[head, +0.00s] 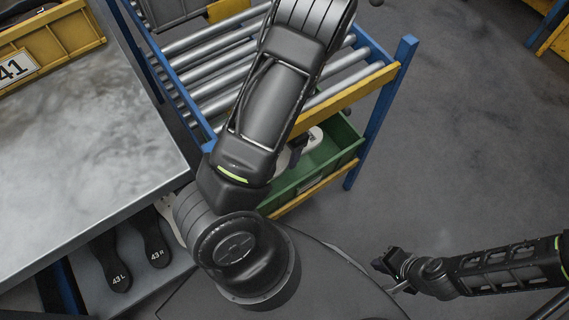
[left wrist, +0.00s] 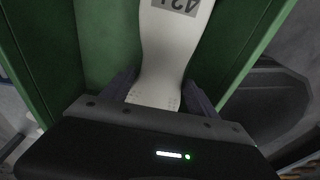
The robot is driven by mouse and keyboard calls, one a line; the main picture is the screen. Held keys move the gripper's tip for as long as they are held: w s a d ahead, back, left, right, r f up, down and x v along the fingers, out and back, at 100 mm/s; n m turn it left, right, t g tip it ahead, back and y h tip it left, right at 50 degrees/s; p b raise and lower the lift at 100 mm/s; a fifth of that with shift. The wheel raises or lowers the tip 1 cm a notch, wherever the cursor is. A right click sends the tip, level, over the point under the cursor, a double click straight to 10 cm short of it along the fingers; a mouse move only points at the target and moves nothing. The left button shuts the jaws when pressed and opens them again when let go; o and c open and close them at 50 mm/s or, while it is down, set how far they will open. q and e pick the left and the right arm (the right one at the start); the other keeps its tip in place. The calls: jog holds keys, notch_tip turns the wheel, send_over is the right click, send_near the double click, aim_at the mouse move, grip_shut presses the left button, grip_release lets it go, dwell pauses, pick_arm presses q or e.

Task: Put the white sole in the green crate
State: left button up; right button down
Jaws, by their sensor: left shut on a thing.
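The white sole (left wrist: 172,50) is held in my left gripper (left wrist: 160,95), whose two fingers close on its narrow part from both sides. Dark inverted marking is printed on the sole's far end. A bit of it also shows in the head view (head: 315,137), beyond my left arm. The green crate (head: 322,165) stands on the lower level of the roller rack, partly hidden by my arm. In the left wrist view, the crate's green walls (left wrist: 30,50) lie on both sides of the sole. I cannot tell whether the sole touches the crate floor. My right gripper (head: 384,264) is at lower right, small and dark.
The roller rack (head: 400,75) has blue posts and a yellow rail above the crate. A metal table (head: 90,140) fills the left, with a yellow bin (head: 60,35) on it. Dark soles marked 43 (head: 110,262) lie below the table.

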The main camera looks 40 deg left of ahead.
pick_arm(q)
jog(key=shift+f, duration=0.85)
jog(key=shift+f+b, duration=0.8)
jog(key=shift+f, duration=1.3)
jog(key=shift+f, duration=0.1)
jog(key=shift+f+b, duration=0.3)
jog(key=shift+f, duration=0.1)
jog(key=shift+f, duration=0.1)
jog(key=o, duration=1.6)
